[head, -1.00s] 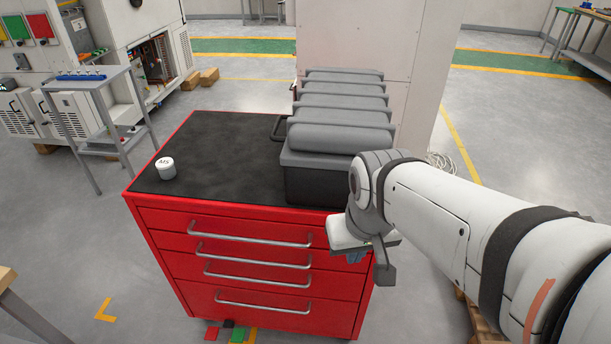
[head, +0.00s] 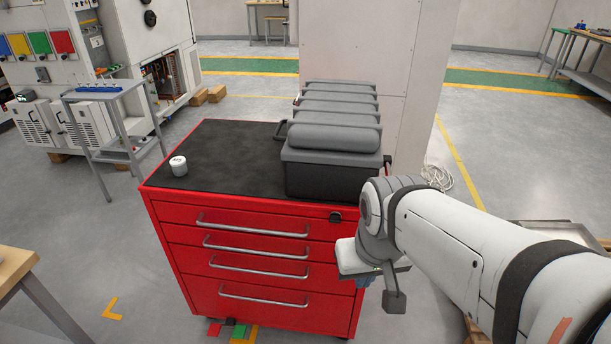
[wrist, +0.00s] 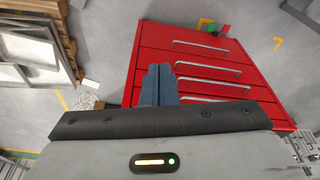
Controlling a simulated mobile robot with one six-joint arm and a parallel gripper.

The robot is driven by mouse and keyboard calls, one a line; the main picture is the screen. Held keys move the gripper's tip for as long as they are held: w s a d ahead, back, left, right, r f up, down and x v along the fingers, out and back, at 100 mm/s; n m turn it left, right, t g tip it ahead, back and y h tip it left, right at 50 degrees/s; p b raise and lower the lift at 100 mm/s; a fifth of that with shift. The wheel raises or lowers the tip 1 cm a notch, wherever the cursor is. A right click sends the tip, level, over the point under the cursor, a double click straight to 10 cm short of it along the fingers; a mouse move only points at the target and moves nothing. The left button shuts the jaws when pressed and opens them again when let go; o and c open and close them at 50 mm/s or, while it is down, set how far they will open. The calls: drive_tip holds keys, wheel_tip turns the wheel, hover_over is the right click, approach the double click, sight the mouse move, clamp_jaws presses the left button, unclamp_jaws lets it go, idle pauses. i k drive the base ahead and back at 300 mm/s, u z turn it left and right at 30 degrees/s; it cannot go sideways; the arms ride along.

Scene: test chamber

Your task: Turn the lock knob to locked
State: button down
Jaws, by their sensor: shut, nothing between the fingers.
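The red drawer cabinet (head: 240,268) stands in front of me. A small black lock knob (head: 335,217) sits at the upper right of its front, at top-drawer height. The knob is too small to tell which way it is turned. My gripper (head: 364,282) is below and to the right of the knob in the head view, apart from it in the picture. In the wrist view my gripper's blue-grey fingers (wrist: 160,70) are together and empty, seen against the red drawer fronts. I cannot make out the knob in the wrist view.
A dark grey case (head: 332,172) and a white labelled jar (head: 178,166) stand on the cabinet's black top. Several metal drawer handles (head: 254,247) stick out from the front. A wooden bench corner (head: 14,264) is at the left. The floor in front is mostly clear.

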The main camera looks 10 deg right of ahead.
sight(335, 216)
drive_tip(key=z, duration=1.1)
drive_tip(key=i, duration=0.15)
drive_tip(key=u, duration=3)
drive_tip(key=k, duration=1.25)
drive_tip(key=z, duration=2.25)
